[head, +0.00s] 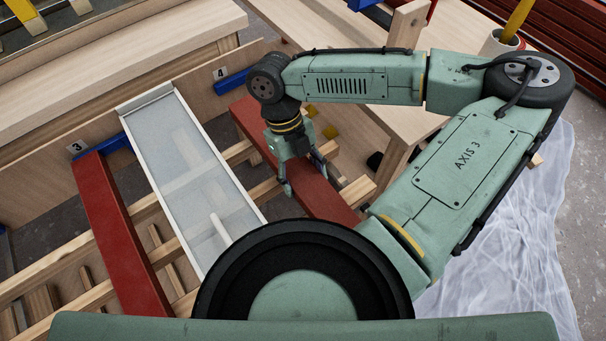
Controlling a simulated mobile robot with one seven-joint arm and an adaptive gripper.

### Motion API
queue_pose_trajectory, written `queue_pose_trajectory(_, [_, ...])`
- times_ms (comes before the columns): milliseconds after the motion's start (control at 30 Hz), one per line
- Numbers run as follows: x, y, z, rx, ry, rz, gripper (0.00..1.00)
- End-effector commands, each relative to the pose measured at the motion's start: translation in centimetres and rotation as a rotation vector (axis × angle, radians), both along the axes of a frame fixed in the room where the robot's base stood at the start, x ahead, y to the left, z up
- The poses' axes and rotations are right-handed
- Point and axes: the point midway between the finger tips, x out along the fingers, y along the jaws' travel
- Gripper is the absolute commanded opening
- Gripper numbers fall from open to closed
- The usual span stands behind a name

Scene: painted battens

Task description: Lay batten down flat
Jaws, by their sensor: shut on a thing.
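A dark red batten (327,199) runs from beside the number 4 label down to the right, over the wooden rails. My gripper (304,176) points down and is shut on this batten around its middle, with a finger on each side. The batten's lower end is partly hidden behind my arm. I cannot tell whether it rests on the rails or is held just above them. A second red batten (118,235) lies across the rails at the left, by the number 3 label (77,147).
A white-framed tray (196,168) lies between the two battens. Blue blocks (232,79) sit by the number labels along a wooden board. A wooden bench (385,128) stands close on the right. A pot (497,44) and plastic sheeting (520,215) are further right.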

Motion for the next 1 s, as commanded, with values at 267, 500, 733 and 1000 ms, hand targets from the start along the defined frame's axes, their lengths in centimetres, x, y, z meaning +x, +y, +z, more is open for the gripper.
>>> queue_pose_trajectory(267, [0.03,-0.01,-0.38,-0.001,-0.001,0.0,0.3])
queue_pose_trajectory(500, [0.0,-0.02,-0.42,0.0,0.0,-0.001,0.74])
queue_pose_trajectory(733, [0.0,-0.01,-0.41,0.0,0.0,-0.001,0.78])
queue_pose_trajectory(1000, [0.4,0.26,0.5,0.001,-0.002,-0.002,0.78])
